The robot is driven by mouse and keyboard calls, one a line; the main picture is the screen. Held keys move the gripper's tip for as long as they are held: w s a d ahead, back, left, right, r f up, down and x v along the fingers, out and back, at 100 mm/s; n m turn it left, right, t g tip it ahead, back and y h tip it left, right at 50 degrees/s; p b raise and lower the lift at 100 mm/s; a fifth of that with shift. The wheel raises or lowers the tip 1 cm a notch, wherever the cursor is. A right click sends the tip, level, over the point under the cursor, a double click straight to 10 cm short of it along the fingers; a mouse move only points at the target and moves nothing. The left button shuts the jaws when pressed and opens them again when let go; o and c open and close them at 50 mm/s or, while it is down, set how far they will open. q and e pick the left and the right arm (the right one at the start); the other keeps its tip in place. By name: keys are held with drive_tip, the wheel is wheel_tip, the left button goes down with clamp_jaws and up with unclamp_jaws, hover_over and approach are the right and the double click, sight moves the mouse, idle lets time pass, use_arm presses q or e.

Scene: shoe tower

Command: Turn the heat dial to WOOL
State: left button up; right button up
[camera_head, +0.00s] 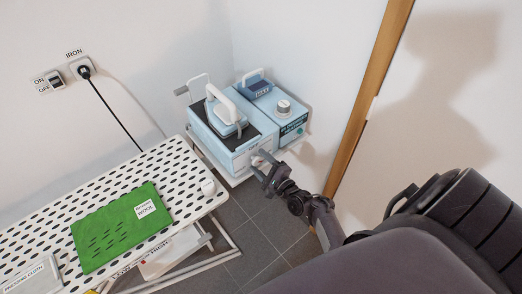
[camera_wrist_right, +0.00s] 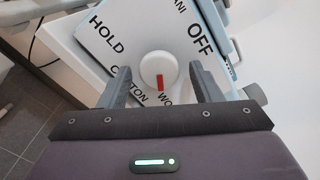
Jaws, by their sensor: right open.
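The heat dial is a round white knob (camera_wrist_right: 158,68) with a red mark, in the right wrist view. Its panel (camera_wrist_right: 105,50) reads HOLD, OFF and partly hidden words that look like COTTON and WO. The red mark points down in the picture, between COTTON and WO, closer to WO. My right gripper (camera_wrist_right: 163,86) is open, its fingers on either side of the knob with gaps. In the head view, my right gripper (camera_head: 264,165) is at the front of the light blue iron station (camera_head: 212,137), where the dial is small. My left gripper is not in view.
A white iron (camera_head: 222,110) stands on the station. The ironing board (camera_head: 45,220) with a green cloth (camera_head: 110,235) lies left. A wooden post (camera_head: 365,90) rises at right.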

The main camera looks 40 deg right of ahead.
drive_tip(key=shift+s, duration=0.1)
drive_tip(key=s, duration=0.7)
drive_tip(key=shift+s+d+b, duration=0.3)
drive_tip(key=shift+s, duration=0.05)
